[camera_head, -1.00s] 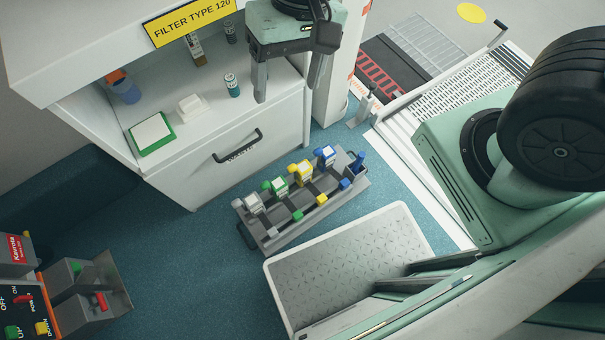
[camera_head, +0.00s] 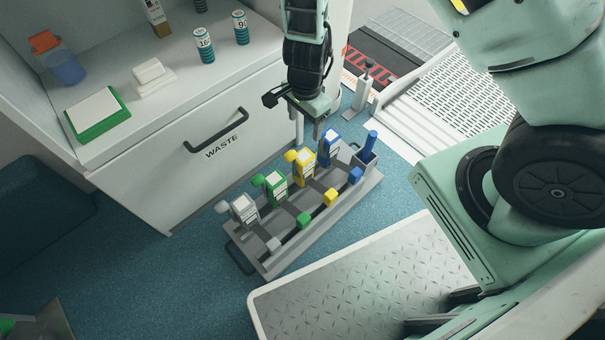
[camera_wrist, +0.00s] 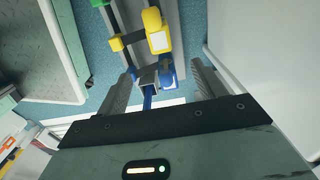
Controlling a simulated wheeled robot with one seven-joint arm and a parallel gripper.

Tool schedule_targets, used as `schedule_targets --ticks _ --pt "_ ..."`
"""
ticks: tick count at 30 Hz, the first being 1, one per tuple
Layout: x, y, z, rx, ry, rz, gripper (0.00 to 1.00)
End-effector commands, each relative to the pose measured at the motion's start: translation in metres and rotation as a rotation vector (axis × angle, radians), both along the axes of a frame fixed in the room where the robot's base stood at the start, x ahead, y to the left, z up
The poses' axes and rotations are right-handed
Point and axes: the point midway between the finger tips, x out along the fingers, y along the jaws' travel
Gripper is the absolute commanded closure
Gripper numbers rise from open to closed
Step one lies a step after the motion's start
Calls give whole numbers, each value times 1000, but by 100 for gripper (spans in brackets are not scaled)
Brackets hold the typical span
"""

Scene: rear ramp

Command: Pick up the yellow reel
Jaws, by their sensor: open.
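The yellow reel (camera_head: 303,159) stands upright in a grey rack (camera_head: 262,262) on the blue floor, between a green reel (camera_head: 275,186) and a blue reel (camera_head: 329,147). A grey reel (camera_head: 243,208) is at the rack's near left end. My gripper (camera_head: 308,135) is open and empty, pointing down above the far end of the rack, close to the blue reel. In the wrist view, the yellow reel (camera_wrist: 156,30) is beyond my fingers, with the blue reel (camera_wrist: 166,72) nearer and between them.
A white cabinet with a WASTE drawer (camera_head: 216,135) stands close behind the rack. A tread-plate step (camera_head: 370,290) lies in front of it. Bottles, a green-edged box (camera_head: 97,117) and a blue cup (camera_head: 62,62) stand on the counter. A ramp (camera_head: 455,95) is at the upper right.

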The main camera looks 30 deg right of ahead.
Motion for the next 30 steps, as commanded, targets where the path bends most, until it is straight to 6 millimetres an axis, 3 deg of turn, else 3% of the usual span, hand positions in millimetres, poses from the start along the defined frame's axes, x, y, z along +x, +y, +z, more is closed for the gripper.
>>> schedule_targets --ticks 15,30 --pt "0 -1 -101 0 1 -2 31" --pt "0 1 -134 0 2 1 31"
